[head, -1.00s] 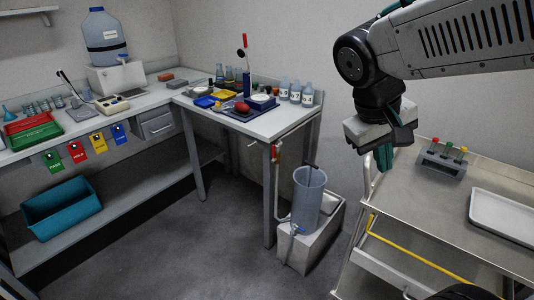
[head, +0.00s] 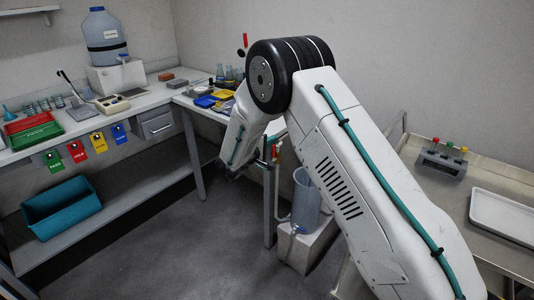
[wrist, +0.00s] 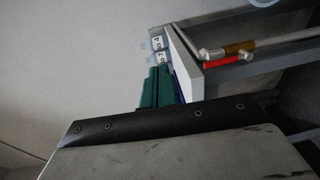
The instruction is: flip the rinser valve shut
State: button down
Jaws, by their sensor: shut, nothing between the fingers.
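The rinser valve shows in the wrist view as a brass body (wrist: 240,48) on a pale pipe, with a red lever (wrist: 224,62) lying roughly along it. In the head view a small part of the red lever (head: 274,152) shows beside the table leg, just right of my arm. My gripper's green fingers (wrist: 156,88) are shut and empty in the wrist view. They are left of the valve in that picture, apart from it, close to the white table edge.
The corner table (head: 187,101) holds bottles and trays. A metal cart (head: 490,175) is at right. The floor in front of the benches is clear.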

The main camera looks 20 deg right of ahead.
jog(key=w+a+f+n+t+y, duration=0.3)
jog(key=a+f, duration=0.4)
jog(key=f, duration=0.3)
jog(key=shift+w+f+t, duration=0.2)
jog(key=shift+f+t, duration=0.15)
jog(key=shift+t, duration=0.15)
jog(key=x, duration=1)
jog(key=s+d, duration=0.2)
jog(key=s, duration=0.1)
jog(key=shift+s+d, duration=0.15)
jog(key=shift+s, duration=0.1)
